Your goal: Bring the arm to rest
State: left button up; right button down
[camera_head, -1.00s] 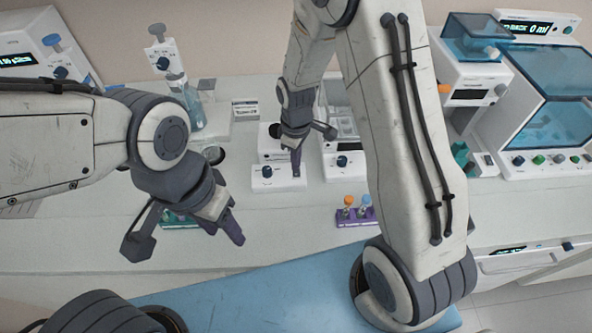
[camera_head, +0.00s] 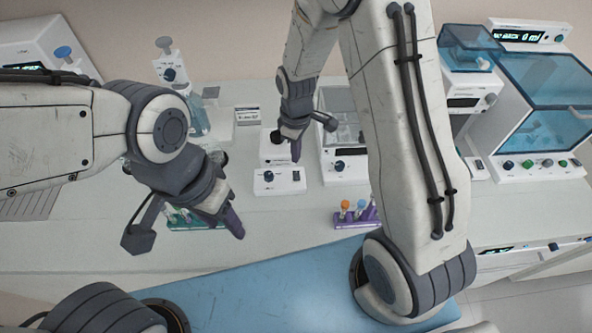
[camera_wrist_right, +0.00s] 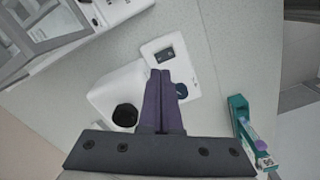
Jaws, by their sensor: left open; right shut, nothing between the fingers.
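My left gripper (camera_head: 232,222) is on the left in the head view, pointing down and to the right over the bench, with nothing seen in it. My right gripper (camera_head: 295,152) hangs in the middle of the head view, above a small white device with a dark knob (camera_head: 279,178). In the right wrist view its two purple fingers (camera_wrist_right: 160,78) are together with nothing between them. That white device shows just beyond the fingertips in the right wrist view. I cannot tell the exact gap between fingertips and device.
A green tube rack (camera_head: 196,222) stands below my left gripper, partly hidden. A purple rack (camera_head: 352,219) with coloured-capped tubes stands near the bench's front. Blue-lidded machines (camera_head: 545,95) fill the right back. A pipette stand (camera_head: 168,62) is at the back left.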

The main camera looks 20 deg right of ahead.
pick_arm(q)
jog(key=shift+r, duration=0.4)
pick_arm(e)
jog(key=shift+r, duration=0.45)
pick_arm(q)
jog(key=shift+f, duration=0.1)
pick_arm(e)
jog(key=s+a+r+m+b, duration=0.1)
jog(key=s+a+r+b, duration=0.2)
jog(key=s+a+r, duration=0.45)
pick_arm(q)
notch_tip(320, 180, down, 6)
jog(key=b, duration=0.3)
jog(key=shift+f, duration=0.15)
pick_arm(e)
jog(key=s+r+m+y, duration=0.1)
jog(key=s+r, duration=0.1)
jog(key=s, duration=1.3)
jog(key=shift+s+a+r+m, duration=0.2)
jog(key=shift+a+m, duration=0.1)
jog(key=shift+a, duration=0.15)
pick_arm(q)
grip_shut()
pick_arm(e)
jog(key=shift+w, duration=0.1)
